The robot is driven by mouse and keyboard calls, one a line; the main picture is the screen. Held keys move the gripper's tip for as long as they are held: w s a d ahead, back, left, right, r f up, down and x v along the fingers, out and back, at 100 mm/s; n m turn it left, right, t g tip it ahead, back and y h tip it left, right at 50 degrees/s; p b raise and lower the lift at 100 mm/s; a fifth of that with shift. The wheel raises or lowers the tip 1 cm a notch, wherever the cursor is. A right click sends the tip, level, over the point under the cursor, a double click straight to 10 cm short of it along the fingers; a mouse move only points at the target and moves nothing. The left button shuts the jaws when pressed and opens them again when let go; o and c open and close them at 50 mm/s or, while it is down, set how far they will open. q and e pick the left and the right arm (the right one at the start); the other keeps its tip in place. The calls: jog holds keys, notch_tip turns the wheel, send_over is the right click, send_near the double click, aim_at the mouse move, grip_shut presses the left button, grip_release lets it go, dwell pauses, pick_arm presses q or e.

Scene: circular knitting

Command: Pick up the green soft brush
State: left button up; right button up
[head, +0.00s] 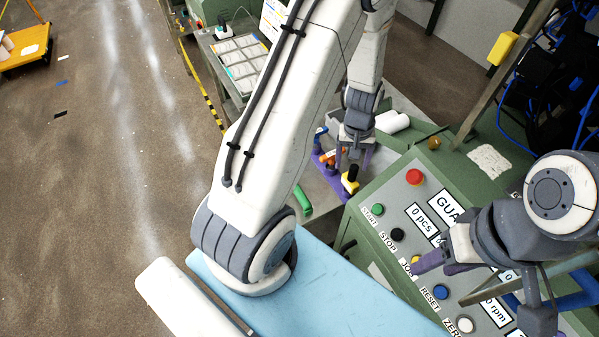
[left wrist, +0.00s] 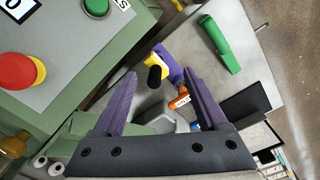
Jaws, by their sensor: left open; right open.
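In the left wrist view the brush (left wrist: 220,43) lies at the upper right, beyond the right-hand finger. My left gripper (head: 355,162) is open and apart from the brush, over the purple holder. Its two purple fingers (left wrist: 164,88) show in the left wrist view with nothing gripped. My right gripper (head: 446,265) is open and empty above the control panel.
A yellow-and-black tool (head: 350,179) stands by the purple holder, near the left fingers. An orange labelled tool (left wrist: 181,98) is close by. The green-framed control panel (head: 400,203) with buttons stands to the right. A light blue surface (head: 335,290) lies in front.

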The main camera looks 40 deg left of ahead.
notch_tip(320, 180, up, 6)
jog(key=p, duration=0.4)
pick_arm(q)
jog(key=s+a+f+n+b, duration=0.1)
jog(key=a+f+n, duration=0.1)
jog(key=a+f, duration=0.3)
jog(key=s+a+f+n+b, duration=0.1)
jog(key=s+a+f+n, duration=0.1)
jog(key=a+f, duration=0.3)
jog(key=s+a+f+n+b, duration=0.2)
jog(key=a+f+n, duration=0.1)
jog(key=a+f, duration=0.2)
jog(key=shift+f, duration=0.35)
jog(key=f+b, duration=0.6)
jog(key=shift+s+a, duration=0.15)
jog(key=shift+a, duration=0.1)
pick_arm(e)
notch_tip(320, 180, down, 10)
jog(key=shift+f, duration=0.25)
pick_arm(q)
grip_shut()
